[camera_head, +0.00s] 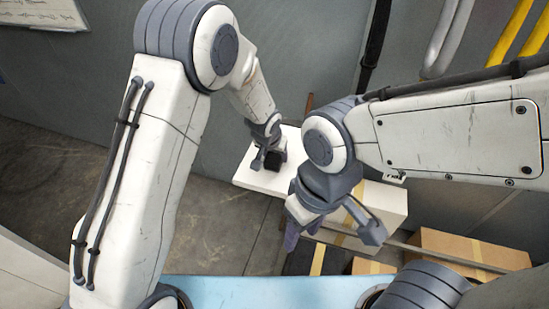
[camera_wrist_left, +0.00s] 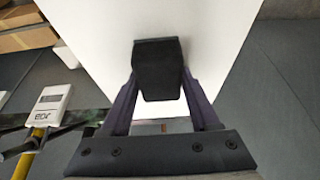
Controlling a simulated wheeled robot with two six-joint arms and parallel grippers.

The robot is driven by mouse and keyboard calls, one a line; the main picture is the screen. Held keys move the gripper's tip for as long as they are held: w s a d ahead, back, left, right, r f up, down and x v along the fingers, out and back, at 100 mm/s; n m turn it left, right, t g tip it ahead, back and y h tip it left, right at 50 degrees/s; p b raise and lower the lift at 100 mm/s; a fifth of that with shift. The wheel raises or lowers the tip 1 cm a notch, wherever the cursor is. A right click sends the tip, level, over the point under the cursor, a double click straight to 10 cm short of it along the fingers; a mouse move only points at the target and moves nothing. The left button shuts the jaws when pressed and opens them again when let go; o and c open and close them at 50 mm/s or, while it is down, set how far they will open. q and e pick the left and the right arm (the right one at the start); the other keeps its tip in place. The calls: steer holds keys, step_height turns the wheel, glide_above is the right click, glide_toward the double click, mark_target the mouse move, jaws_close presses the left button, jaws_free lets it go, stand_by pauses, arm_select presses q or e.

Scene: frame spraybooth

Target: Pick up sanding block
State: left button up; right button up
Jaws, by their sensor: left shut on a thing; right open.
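The sanding block shows as a small black block (camera_wrist_left: 158,68) at the centre of the left wrist view, over a white surface. It is also a dark patch in the head view (camera_head: 273,161). My left gripper (camera_head: 269,159) is shut on it, one finger on each side, at the white shelf top (camera_head: 247,178). I cannot tell whether the block touches the surface or is just above it. My right gripper (camera_head: 337,225) is open and empty, in front of the shelf's right side, with its fingers spread apart.
Cardboard boxes (camera_head: 465,250) stand low at the right, by a metal rail. A white device with a small label (camera_wrist_left: 52,103) shows at the left of the left wrist view. Grey wall panels rise behind the shelf. Bare floor (camera_head: 225,225) lies to the left.

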mark_target(275, 154)
arm_select(q)
steer(key=shift+r, duration=0.1)
steer(key=shift+r, duration=0.45)
step_height(275, 154, up, 2)
steer(key=shift+r+b, duration=0.25)
steer(key=shift+b, duration=0.05)
steer(key=s+d+r+b, duration=0.2)
steer(key=d+r+b, duration=0.2)
steer(key=d+r, duration=0.3)
steer(key=shift+s+d+r, duration=0.25)
steer(key=shift+s+d, duration=0.05)
steer(key=shift+d, duration=1.95)
